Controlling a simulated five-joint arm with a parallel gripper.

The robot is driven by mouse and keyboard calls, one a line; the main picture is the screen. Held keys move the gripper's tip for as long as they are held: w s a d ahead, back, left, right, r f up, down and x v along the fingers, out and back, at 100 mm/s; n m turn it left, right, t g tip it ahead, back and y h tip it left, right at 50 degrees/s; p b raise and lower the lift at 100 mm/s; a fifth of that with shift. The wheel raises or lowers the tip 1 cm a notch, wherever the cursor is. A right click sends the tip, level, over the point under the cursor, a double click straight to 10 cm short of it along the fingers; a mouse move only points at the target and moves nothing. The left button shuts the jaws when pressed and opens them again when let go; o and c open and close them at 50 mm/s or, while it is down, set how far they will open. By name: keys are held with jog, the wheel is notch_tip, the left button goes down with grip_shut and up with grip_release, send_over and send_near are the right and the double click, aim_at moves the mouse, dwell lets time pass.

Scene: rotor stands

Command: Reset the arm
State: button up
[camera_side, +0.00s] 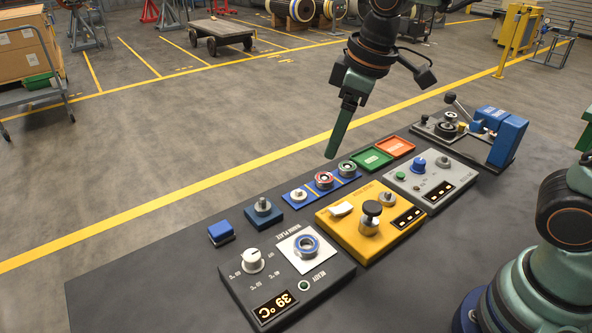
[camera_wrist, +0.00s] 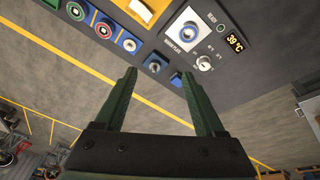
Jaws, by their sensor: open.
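My gripper (camera_side: 340,130) hangs in the air past the far edge of the bench, above the floor, in the side view. In the wrist view my gripper (camera_wrist: 162,88) shows two green fingers spread apart with nothing between them. My gripper touches none of the devices.
The dark bench (camera_side: 120,300) carries a warm plate unit (camera_side: 285,275) reading 39 °C with a blue-ringed part on it, a yellow unit (camera_side: 345,240), a grey unit (camera_side: 410,190), green (camera_side: 370,159) and orange (camera_side: 395,147) trays, and a blue press (camera_side: 508,138). The bench's near left is clear.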

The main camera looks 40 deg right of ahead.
jog(key=s+d+m+t, duration=0.2)
jog(key=s+d+m, duration=0.4)
jog(key=d, duration=0.3)
jog(key=shift+s+d+m+t+h, duration=0.2)
jog(key=shift+s+m+t+h, duration=0.1)
jog(key=shift+s+m+h, duration=0.1)
